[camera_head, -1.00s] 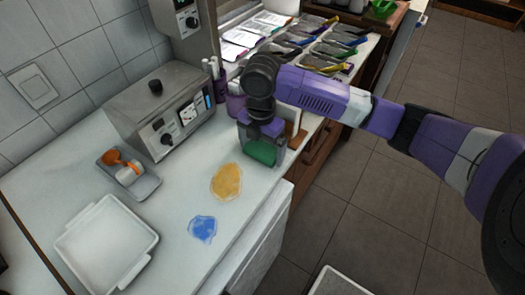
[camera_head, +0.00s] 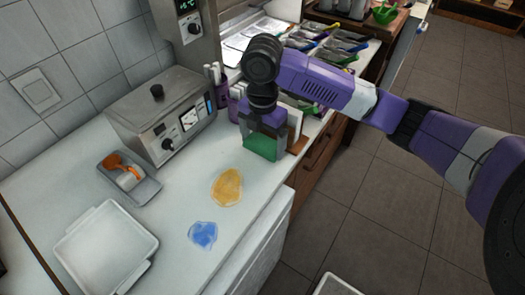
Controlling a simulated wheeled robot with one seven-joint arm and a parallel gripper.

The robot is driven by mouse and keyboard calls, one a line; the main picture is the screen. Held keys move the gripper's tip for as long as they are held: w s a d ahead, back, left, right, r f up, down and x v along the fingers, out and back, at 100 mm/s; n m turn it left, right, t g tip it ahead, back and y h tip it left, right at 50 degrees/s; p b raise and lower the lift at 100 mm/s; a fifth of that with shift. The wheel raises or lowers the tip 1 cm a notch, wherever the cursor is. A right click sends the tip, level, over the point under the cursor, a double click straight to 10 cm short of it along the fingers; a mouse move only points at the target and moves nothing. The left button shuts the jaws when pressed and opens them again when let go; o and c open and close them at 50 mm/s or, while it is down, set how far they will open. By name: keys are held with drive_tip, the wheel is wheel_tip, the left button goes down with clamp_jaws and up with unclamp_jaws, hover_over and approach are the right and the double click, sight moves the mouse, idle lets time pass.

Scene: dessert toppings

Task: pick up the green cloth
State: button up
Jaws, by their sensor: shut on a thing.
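The green cloth (camera_head: 262,147) shows at the lower end of my gripper (camera_head: 264,138), near the counter's right edge. My gripper points down and is shut on the cloth. The fingers partly cover the cloth, and I cannot tell whether it still touches the counter.
A white tray (camera_head: 106,250) is at the left front. A grey steel appliance (camera_head: 160,112) and a small grey tray (camera_head: 139,188) stand behind.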

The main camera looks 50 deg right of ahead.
sight(262, 144)
wheel_tip(262, 144, up, 15)
idle(0.3)
